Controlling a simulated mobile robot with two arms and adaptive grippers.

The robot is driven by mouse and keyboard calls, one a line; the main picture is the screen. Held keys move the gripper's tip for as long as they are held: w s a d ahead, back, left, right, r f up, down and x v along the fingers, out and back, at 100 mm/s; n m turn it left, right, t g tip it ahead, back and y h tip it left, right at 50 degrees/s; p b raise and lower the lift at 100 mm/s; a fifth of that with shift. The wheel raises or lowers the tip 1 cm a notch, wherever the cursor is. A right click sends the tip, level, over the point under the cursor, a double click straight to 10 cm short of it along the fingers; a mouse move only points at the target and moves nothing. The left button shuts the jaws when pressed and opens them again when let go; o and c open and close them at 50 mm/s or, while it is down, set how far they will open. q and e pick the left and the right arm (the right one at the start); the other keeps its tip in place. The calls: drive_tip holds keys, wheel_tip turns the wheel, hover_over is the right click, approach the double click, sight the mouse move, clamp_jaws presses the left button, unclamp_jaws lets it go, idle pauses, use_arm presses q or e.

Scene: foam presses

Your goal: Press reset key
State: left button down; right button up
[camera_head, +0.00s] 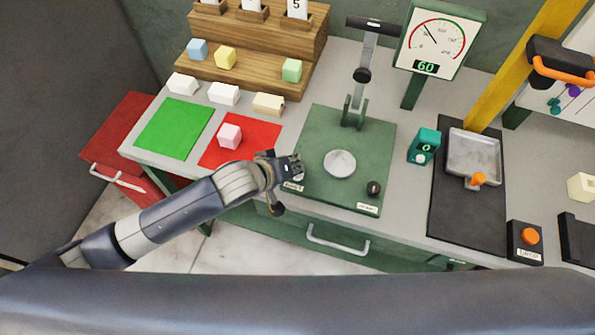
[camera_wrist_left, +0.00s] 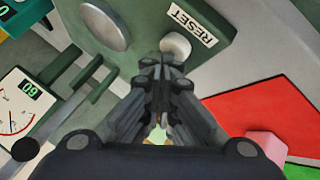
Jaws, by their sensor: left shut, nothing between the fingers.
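The reset key is a round whitish button (camera_wrist_left: 175,44) beside a white RESET label (camera_wrist_left: 192,27) on the green press base (camera_head: 325,190). In the head view the label (camera_head: 293,186) shows at the base's front left corner, and the key is mostly hidden by my left gripper (camera_head: 293,167). The left gripper is shut and empty. In the left wrist view its closed fingertips (camera_wrist_left: 165,62) are right at the near edge of the key; I cannot tell whether they touch it. My right gripper is not in view.
The press has a round pale plate (camera_head: 340,163), a dark knob (camera_head: 374,188) and an upright lever (camera_head: 362,75). A gauge (camera_head: 437,40) reads 60. A pink cube (camera_head: 229,136) sits on a red mat (camera_head: 262,133), left of the gripper. A green mat (camera_head: 174,128) lies further left.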

use_arm(q)
drive_tip(key=shift+f, duration=0.35)
idle(0.4)
drive_tip(key=shift+r, duration=0.1)
drive_tip(key=shift+r+p, duration=0.85)
drive_tip(key=shift+p, duration=0.25)
drive_tip(key=shift+r, duration=0.2)
wheel_tip(320, 180, up, 5)
drive_tip(key=p, duration=0.5)
drive_tip(key=shift+f+p, duration=0.15)
drive_tip(key=shift+p, duration=0.15)
